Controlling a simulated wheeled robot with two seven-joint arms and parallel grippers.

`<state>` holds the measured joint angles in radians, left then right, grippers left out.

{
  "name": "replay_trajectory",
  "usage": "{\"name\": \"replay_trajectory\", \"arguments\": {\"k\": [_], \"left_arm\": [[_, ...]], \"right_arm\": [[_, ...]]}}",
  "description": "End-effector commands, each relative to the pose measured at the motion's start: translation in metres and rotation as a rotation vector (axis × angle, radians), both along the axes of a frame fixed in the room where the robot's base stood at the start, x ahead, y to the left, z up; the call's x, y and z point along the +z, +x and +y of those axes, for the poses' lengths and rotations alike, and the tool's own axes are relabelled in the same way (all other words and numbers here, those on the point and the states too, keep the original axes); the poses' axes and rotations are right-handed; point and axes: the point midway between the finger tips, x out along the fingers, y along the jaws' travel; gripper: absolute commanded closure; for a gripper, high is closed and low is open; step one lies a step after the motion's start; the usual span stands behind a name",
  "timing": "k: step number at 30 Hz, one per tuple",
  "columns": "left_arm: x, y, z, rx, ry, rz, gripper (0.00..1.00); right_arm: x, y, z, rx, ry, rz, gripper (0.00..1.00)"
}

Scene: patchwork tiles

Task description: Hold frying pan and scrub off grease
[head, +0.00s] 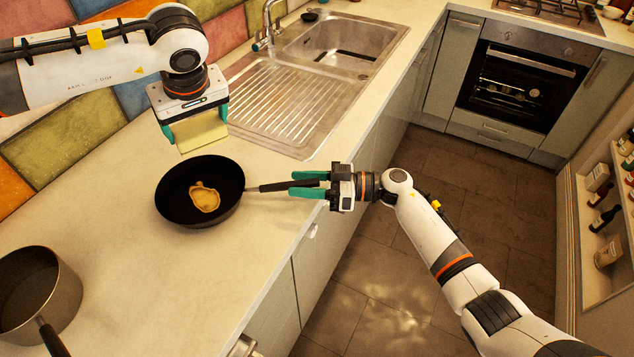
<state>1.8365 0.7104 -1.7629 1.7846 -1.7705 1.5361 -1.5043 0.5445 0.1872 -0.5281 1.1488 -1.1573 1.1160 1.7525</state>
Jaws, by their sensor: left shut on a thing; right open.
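A black frying pan (175,205) sits on the counter with a brown grease patch (204,197) on its inner bottom. Its dark handle (270,187) points right, toward the counter's front edge. My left gripper (197,122) is shut on a pale yellow sponge (205,137) and holds it above the far side of the pan, apart from the grease. My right gripper (308,184) is open at the handle's end, with its green fingers on either side of the handle. Whether a finger touches the handle is unclear.
A grey saucepan (65,290) stands at the lower left of the counter (120,215). A sink (340,42) with a ribbed drainboard (275,110) lies behind the pan. An oven (520,80) and a shelf of bottles (607,220) are at right. Counter between the pans is clear.

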Motion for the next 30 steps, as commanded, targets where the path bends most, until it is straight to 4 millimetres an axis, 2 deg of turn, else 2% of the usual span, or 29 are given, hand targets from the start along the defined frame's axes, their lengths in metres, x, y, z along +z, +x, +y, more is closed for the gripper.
{"name": "replay_trajectory", "arguments": {"k": [8, 15, 16, 30], "left_arm": [[0.0001, 0.0000, -0.0001, 0.000, 0.000, 0.000, 0.36], [0.0001, 0.0000, -0.0001, 0.000, 0.000, 0.000, 0.36], [0.0001, 0.0000, -0.0001, 0.000, 0.000, 0.000, 0.36], [0.0000, 0.0001, -0.0001, 0.000, 0.000, 0.000, 0.36]], "right_arm": [[0.0000, 0.0002, 0.0012, 0.000, 0.000, 0.000, 0.58], [0.0000, 0.0002, 0.0010, 0.000, 0.000, 0.000, 0.98], [0.0000, 0.0002, 0.0010, 0.000, 0.000, 0.000, 1.00], [-0.0001, 0.0001, 0.0008, -0.001, 0.001, 0.000, 1.00]]}}
